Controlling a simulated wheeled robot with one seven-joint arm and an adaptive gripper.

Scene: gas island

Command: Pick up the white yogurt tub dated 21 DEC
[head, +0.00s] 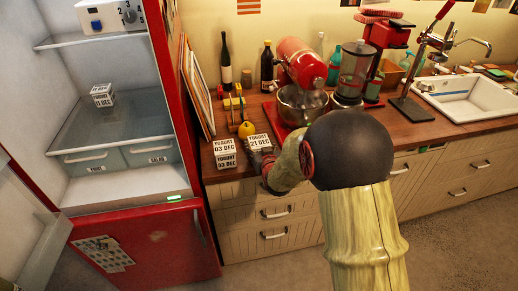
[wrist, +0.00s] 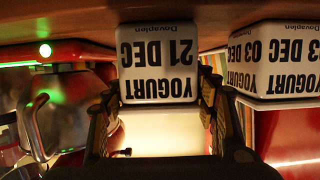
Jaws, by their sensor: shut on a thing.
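The white yogurt tub dated 21 DEC (head: 260,142) is at the front of the wooden counter, its label facing up in the head view. In the wrist view, which is upside down, the same tub (wrist: 158,62) sits between the two fingers. My gripper (head: 263,160) is shut on it, one finger on each side; the gripper also shows in the wrist view (wrist: 160,100). I cannot tell whether the tub is clear of the counter. A similar tub dated 03 DEC (head: 226,148) stands just left of it, also in the wrist view (wrist: 280,62).
An open red fridge (head: 178,130) stands at the left, with another yogurt tub (head: 102,96) on its glass shelf. The sink (head: 470,95) is at the far right.

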